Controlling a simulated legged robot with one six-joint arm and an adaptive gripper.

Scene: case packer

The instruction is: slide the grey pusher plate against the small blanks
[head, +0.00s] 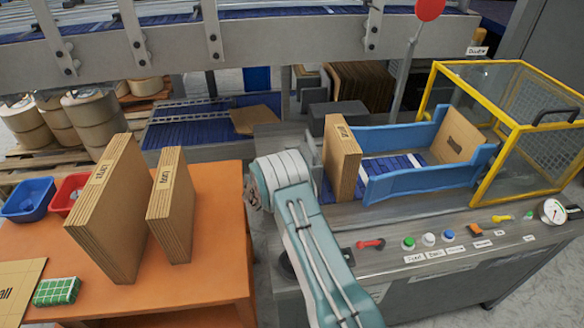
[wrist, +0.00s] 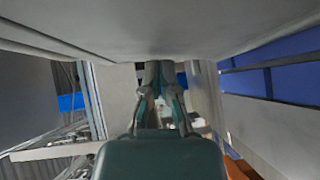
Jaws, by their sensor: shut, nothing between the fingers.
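A stack of brown cardboard blanks (head: 341,165) stands upright on the machine, at the left end of the blue-walled channel. Its label is too small to read. A dark grey block or plate (head: 338,110) shows behind that stack; I cannot tell if it is the pusher plate or if it touches the blanks. My arm's elbow stands left of the stack in the head view and my gripper is hidden there. In the wrist view my gripper (wrist: 161,82) is shut and empty, with pale panels close on both sides; no blanks are clearly recognisable there.
Two more upright cardboard stacks (head: 115,210) (head: 170,207) stand on the orange table (head: 205,285), with blue (head: 28,198) and red bins (head: 68,194). A yellow-framed guard (head: 510,125) encloses the channel's right end. Buttons (head: 428,240) line the front panel. A grey beam (head: 270,38) crosses above.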

